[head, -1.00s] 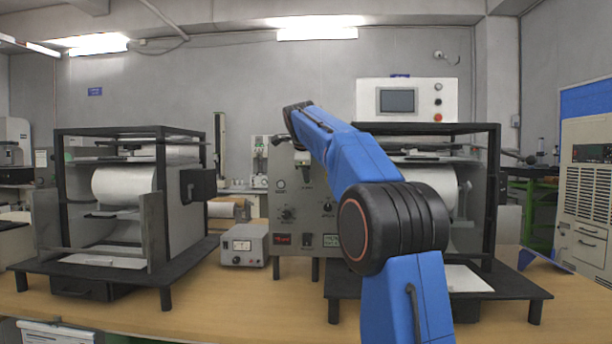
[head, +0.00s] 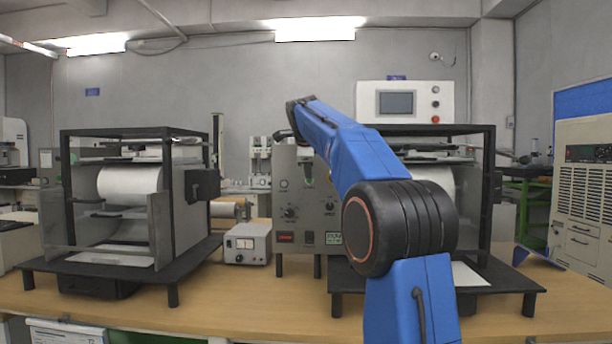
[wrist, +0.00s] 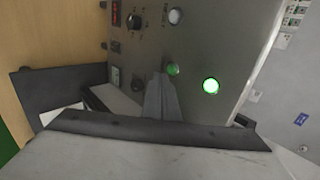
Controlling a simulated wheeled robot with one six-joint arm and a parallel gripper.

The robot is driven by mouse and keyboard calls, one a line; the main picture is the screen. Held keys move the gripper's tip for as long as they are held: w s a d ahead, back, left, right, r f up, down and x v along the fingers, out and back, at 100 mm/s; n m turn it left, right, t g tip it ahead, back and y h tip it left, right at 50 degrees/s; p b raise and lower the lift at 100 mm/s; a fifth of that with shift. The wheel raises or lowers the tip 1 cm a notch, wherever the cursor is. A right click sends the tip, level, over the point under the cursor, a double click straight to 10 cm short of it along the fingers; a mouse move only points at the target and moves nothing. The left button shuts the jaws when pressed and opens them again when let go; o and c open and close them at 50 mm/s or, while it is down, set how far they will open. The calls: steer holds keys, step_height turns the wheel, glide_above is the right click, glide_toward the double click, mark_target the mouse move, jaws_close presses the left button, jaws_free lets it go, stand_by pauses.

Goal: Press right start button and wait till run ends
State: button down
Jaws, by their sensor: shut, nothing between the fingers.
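A grey control panel (head: 291,211) stands between two black-framed roller machines, partly hidden behind my blue arm. In the wrist view the panel (wrist: 222,40) fills the upper middle and appears turned on its side. It carries a brightly lit green round button (wrist: 211,86), a smaller, dimmer green one (wrist: 173,69) and a pale round one (wrist: 176,15). My gripper (wrist: 163,80) is shut and empty, its tips close to the dimmer green button. I cannot tell whether they touch it.
The left roller machine (head: 186,229) and the right one (head: 489,200) flank the panel on a wooden table (head: 230,300). A small meter box (head: 248,244) stands beside the panel. A wall-side control box (head: 436,103) with a screen is behind. A beige cabinet (head: 582,215) is at right.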

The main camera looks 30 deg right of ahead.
steer(key=v, duration=0.8)
steer(key=shift+a, duration=0.2)
steer(key=shift+s, duration=0.1)
stand_by(0.4)
steer(key=s+a+f+n+g+y, duration=0.1)
steer(key=s+a+f+n, duration=0.5)
steer(key=s+f, duration=0.9)
steer(key=s+a+f+n+g+y, duration=0.1)
steer(key=s+a+f+n, duration=0.6)
steer(key=s+f, duration=0.8)
steer(key=s+a+f+n+g+y, duration=0.1)
steer(key=s+a+f+n+y, duration=0.2)
steer(key=s+a+f+n, duration=0.4)
steer(key=s+f+n, duration=0.4)
steer(key=s+f, duration=0.4)
steer(key=f, duration=0.3)
steer(key=shift+s+a+f+n, duration=0.2)
steer(key=shift+s+f+n, duration=0.1)
steer(key=shift+n, duration=0.1)
steer(key=shift+r, duration=0.1)
